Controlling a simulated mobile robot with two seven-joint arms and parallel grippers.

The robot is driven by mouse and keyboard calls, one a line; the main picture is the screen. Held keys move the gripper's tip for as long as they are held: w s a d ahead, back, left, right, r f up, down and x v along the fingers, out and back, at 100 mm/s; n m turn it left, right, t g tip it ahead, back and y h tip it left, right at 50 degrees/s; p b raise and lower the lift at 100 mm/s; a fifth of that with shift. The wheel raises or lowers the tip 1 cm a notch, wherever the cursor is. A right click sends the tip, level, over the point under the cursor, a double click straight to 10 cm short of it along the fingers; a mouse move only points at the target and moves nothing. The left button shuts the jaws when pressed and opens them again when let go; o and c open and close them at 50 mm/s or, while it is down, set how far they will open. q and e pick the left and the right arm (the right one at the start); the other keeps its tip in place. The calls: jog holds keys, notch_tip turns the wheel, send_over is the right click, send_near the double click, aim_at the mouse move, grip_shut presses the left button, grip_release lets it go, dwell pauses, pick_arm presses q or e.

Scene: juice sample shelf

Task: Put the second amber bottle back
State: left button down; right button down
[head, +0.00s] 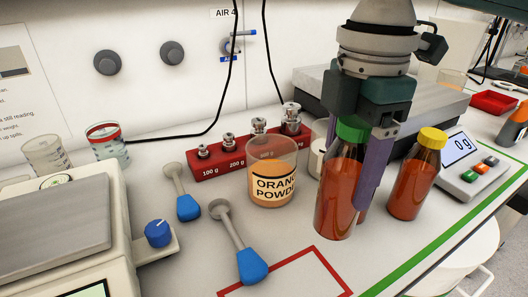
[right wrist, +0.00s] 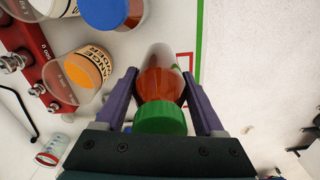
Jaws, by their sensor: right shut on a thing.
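My right gripper (head: 368,165) points down and is shut on an amber bottle (head: 337,200) with a green cap. In the right wrist view the green-capped bottle (right wrist: 160,85) sits between the two purple fingers (right wrist: 160,98). It looks nearly upright in the head view; I cannot tell whether its base touches the bench. Another amber bottle (head: 412,190) with a yellow cap stands just right of the gripper. A blue-capped container (right wrist: 103,12) with a reddish-brown body shows at the top of the wrist view. My left gripper is not in view.
A red outline (head: 300,272) lies in front of the held bottle. The orange powder beaker (head: 272,190), red weight rack (head: 222,163) and two blue-ended scoops (head: 252,265) are to the left. A scale display (head: 460,150) is at the right. A green line (head: 420,255) runs along the front.

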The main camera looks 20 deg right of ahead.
aim_at(340, 205)
jog(key=shift+f, duration=2.8)
jog(key=shift+f, duration=0.15)
grip_release()
